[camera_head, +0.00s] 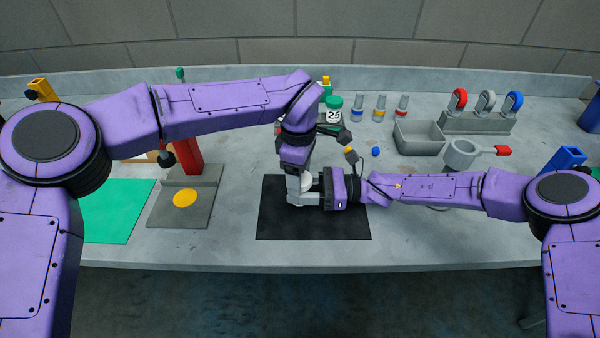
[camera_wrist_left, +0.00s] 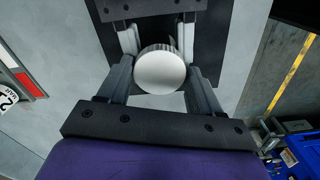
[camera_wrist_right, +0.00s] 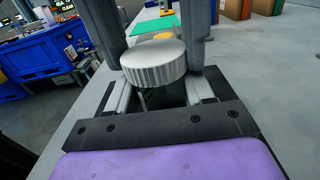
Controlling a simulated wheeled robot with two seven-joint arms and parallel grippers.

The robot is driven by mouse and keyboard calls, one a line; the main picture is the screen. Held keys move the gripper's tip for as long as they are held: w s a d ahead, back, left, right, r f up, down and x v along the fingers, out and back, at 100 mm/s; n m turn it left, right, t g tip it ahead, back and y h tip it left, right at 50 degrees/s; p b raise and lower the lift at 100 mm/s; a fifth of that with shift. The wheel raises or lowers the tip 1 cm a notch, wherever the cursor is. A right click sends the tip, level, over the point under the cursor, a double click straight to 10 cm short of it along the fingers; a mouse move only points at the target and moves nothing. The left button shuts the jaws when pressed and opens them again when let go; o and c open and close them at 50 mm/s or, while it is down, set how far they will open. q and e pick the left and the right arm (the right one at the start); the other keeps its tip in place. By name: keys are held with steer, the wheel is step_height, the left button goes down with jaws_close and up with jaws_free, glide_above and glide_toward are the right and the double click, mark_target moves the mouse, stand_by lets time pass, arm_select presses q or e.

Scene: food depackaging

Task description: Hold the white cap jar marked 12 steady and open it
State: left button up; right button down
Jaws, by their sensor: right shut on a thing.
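The white cap (camera_wrist_left: 160,72) of the jar is in the middle of the left wrist view, and its ridged side shows in the right wrist view (camera_wrist_right: 153,64). The jar stands over the black mat (camera_head: 335,222); its body is mostly hidden and its number does not show. My right gripper (camera_head: 305,196) comes in low from the right and is shut on the jar below the cap. My left gripper (camera_head: 304,178) comes down from above. Its fingers are on either side of the cap, seemingly open; I cannot tell whether they touch it.
A green-capped jar marked 25 (camera_head: 334,115) stands behind my grippers. A grey bin (camera_head: 418,138) and a rack of coloured hooks (camera_head: 478,124) are at the back right. A grey stand (camera_head: 168,215) with a yellow disc and a green mat (camera_head: 118,215) are at the left.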

arm_select(q)
steer(key=o, duration=0.3)
step_height(320, 180, up, 4)
steer(key=shift+r, duration=0.35)
steer(key=shift+c, duration=0.4)
step_height(320, 180, up, 3)
steer(key=m, duration=0.5)
steer(key=shift+m, duration=0.3)
step_height(320, 180, down, 8)
steer(key=shift+r, duration=0.15)
